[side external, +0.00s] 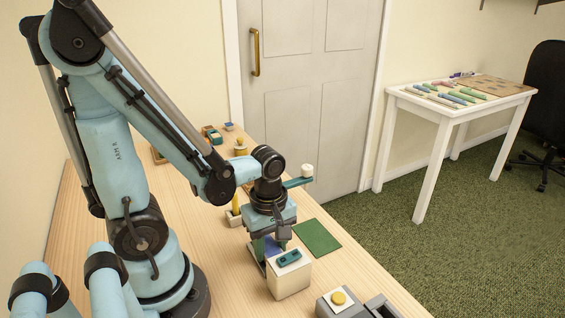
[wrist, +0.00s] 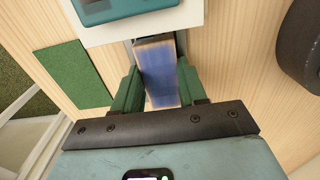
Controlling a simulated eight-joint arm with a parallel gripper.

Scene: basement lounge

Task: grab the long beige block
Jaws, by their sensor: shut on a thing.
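My gripper (side external: 271,246) is low over the wooden table, just behind a white box. In the wrist view its two green fingers (wrist: 158,72) are shut on a long block (wrist: 161,78). The block's face toward the wrist camera is mostly blue, with a tan or beige strip at its far end. In the side view only a small blue part (side external: 272,247) of it shows between the fingers. Its lower end is hidden, so I cannot tell whether it touches the table. No other long beige block is clearly visible near the gripper.
The white box (side external: 289,281) with a teal piece on top stands close in front of the gripper. A green mat (side external: 317,237) lies to its right. A grey box (side external: 341,304) with a yellow button is at the front. A white side table (side external: 447,108) holds several coloured sticks.

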